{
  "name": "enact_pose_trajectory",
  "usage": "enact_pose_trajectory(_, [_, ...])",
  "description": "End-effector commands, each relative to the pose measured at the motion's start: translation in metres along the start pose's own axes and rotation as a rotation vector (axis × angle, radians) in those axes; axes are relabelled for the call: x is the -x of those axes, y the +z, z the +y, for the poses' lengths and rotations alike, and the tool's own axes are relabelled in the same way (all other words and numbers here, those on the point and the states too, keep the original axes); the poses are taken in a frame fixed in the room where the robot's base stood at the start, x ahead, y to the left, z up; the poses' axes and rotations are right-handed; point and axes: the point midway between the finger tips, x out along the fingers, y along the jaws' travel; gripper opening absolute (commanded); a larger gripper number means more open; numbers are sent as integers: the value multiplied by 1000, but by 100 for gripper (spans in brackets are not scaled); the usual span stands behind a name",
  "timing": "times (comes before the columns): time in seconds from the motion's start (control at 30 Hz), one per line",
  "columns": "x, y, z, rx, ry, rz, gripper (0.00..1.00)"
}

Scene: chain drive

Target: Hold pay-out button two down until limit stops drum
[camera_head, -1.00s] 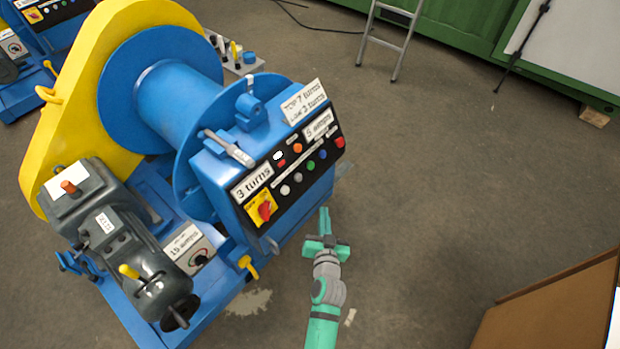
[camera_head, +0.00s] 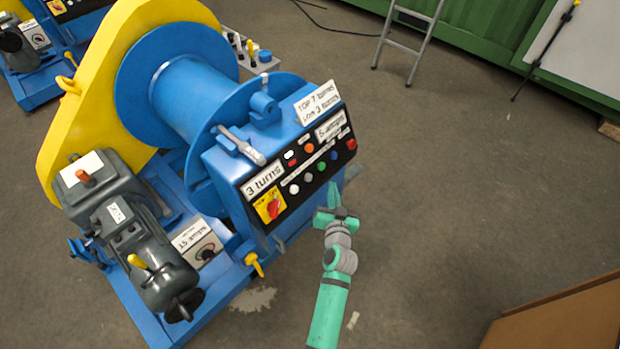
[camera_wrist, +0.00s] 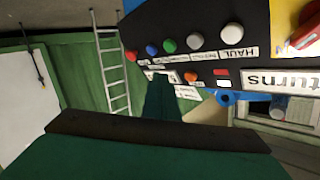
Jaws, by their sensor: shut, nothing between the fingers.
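The winch's black control panel (camera_head: 300,172) carries a row of white (camera_head: 294,189), grey (camera_head: 308,177), green (camera_head: 321,166), blue (camera_head: 333,155) and red (camera_head: 351,144) buttons. In the wrist view the row appears upside down, with green (camera_wrist: 169,46) and blue (camera_wrist: 152,50) near the fingertips. "HAUL" reads by the white button; the other small labels are not legible. My gripper (camera_head: 333,187) is shut and empty, just in front of the panel's lower right edge. Its fingers (camera_wrist: 160,95) appear apart from the buttons. The blue drum (camera_head: 190,95) sits behind; the display (camera_head: 263,179) reads "3 turns".
A red rotary switch (camera_head: 272,206) is on the panel's lower left. A grey motor (camera_head: 130,225) and a box marked "15 amps" (camera_head: 198,243) stand left. A brown box (camera_head: 560,315) is at lower right. Floor right of the winch is clear.

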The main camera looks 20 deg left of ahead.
Motion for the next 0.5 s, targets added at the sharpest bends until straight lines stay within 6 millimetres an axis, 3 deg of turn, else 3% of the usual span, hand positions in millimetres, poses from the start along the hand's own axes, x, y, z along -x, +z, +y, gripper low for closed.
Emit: enact_pose_trajectory(0.5, [-43, 31, -30, 1, 1, -1, 0])
